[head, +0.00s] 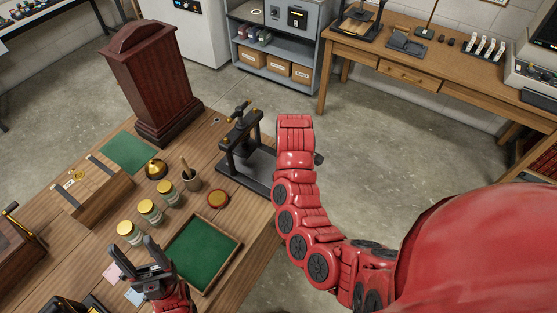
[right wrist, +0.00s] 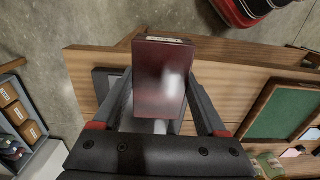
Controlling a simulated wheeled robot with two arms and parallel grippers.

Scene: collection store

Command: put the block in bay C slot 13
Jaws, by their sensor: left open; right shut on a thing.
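A dark red block (right wrist: 163,82) with a small pale label on its top edge shows large in the right wrist view. My right gripper (right wrist: 160,95) is shut on it, with a dark finger on either side. In the head view my red right arm reaches out past the table's right edge, and the block and right gripper cannot be made out there. My left gripper (head: 149,249) is open and empty, over the table just left of the green-lined tray (head: 238,246). I cannot make out bay C or slot 13 in either view.
The wooden table (head: 215,135) carries a tall mahogany cabinet (head: 152,85), a black press (head: 242,150), several gold-lidded jars (head: 150,211) and a mortar (head: 190,178). A grey shelf (head: 275,60) and wooden desk (head: 405,72) stand beyond. Concrete floor (head: 380,150) between is clear.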

